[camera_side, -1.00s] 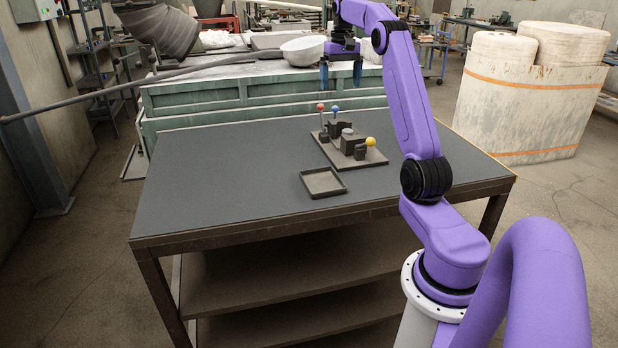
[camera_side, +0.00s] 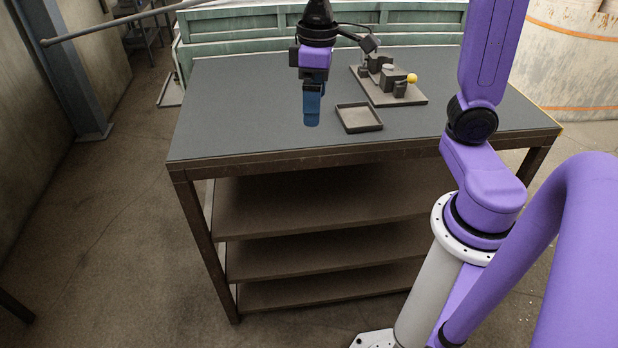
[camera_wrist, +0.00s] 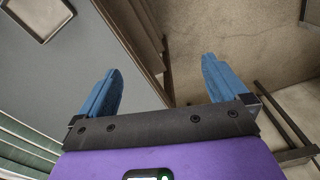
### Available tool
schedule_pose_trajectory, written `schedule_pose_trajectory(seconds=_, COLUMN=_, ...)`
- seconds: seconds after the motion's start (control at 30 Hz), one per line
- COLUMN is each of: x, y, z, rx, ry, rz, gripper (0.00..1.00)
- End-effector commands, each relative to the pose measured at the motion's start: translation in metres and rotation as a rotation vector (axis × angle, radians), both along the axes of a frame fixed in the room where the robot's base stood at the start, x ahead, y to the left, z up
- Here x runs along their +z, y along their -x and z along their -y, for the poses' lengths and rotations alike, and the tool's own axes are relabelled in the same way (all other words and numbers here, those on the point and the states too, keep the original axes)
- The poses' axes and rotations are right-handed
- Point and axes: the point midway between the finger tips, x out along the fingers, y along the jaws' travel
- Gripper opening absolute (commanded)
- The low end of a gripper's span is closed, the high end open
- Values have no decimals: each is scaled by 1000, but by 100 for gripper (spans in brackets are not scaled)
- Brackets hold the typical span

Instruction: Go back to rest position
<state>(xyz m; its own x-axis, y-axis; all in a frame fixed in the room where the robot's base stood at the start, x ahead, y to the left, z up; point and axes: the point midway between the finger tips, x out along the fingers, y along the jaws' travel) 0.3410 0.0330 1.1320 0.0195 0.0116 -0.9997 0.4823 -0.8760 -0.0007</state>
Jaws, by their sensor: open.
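My gripper (camera_side: 312,112) hangs over the dark grey table top (camera_side: 235,115), left of the small square tray, with its blue fingers pointing down. In the wrist view my gripper (camera_wrist: 160,88) shows its two blue fingers spread wide apart with nothing between them. Below the gap lie the table's edge and the floor. In the side view one finger mostly covers the other.
A small tray (camera_side: 341,109) lies on the table, and a corner of it shows in the wrist view (camera_wrist: 68,8). Behind it is a dark base plate (camera_side: 412,101) with levers, one with a yellow knob (camera_side: 412,78). A green crate (camera_side: 240,30) stands behind the table.

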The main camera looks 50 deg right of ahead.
Motion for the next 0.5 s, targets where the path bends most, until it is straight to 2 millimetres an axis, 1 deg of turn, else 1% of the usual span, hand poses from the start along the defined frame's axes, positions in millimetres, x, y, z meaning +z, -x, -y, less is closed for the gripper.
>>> schedule_pose_trajectory(seconds=0.03, x=-5, y=21, z=-10, rx=68, ry=0, rz=0, gripper=100)
schedule_pose_trajectory(seconds=0.1, x=-13, y=48, z=-21, rx=154, ry=-1, rz=2, gripper=100)
schedule_pose_trajectory(seconds=0.17, x=-20, y=71, z=-27, rx=228, ry=-2, rz=2, gripper=100)
schedule_pose_trajectory(seconds=0.2, x=-25, y=87, z=-29, rx=277, ry=-2, rz=2, gripper=100)
schedule_pose_trajectory(seconds=0.3, x=-37, y=121, z=-31, rx=392, ry=-4, rz=5, gripper=100)
schedule_pose_trajectory(seconds=0.4, x=-47, y=148, z=-28, rx=485, ry=-5, rz=5, gripper=100)
schedule_pose_trajectory(seconds=0.5, x=-55, y=166, z=-24, rx=550, ry=-6, rz=6, gripper=100)
